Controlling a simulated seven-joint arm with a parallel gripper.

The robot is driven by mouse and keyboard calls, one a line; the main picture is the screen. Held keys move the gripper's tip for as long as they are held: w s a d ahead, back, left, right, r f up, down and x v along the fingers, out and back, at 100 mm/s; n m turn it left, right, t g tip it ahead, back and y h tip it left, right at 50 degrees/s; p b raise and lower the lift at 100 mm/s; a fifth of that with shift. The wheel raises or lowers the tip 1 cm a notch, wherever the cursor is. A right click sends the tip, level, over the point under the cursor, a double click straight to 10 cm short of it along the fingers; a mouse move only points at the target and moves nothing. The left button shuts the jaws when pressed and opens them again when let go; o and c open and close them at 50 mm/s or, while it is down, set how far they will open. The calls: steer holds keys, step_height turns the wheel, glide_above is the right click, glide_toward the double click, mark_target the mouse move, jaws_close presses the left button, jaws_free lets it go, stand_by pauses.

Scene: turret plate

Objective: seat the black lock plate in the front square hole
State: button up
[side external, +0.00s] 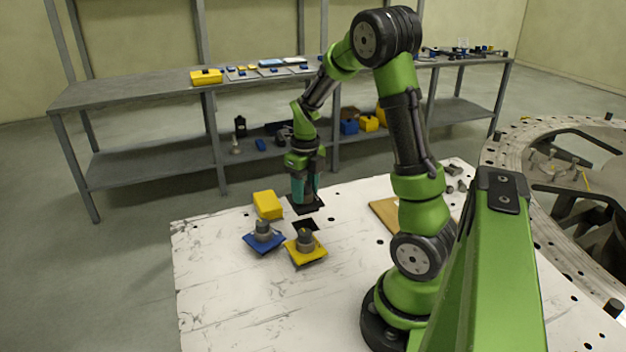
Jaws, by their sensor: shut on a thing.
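My gripper (304,192), with teal fingers, points down near the far edge of the white table. It is shut on the black lock plate (316,207), which looks about level and close to the table top. I cannot tell whether the plate touches the surface. A dark square hole (305,224) lies just in front of the plate, partly bordered by the yellow plate. Whether another hole lies under the black plate is hidden. The fingers hide the plate's grip point.
A blue plate (251,240) and a yellow plate (308,259), each with a grey knob, sit close to the hole. A yellow block (267,204) stands left of my gripper. A tan board (383,212) lies to the right. The front left of the table (230,300) is clear.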

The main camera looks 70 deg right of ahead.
mark_target(306, 204)
steer(key=shift+f, duration=2.4)
steer(key=shift+f, duration=1.35)
stand_by(1.2)
steer(key=o, duration=1.6)
steer(key=shift+o, duration=0.2)
steer(key=shift+r, duration=3.5)
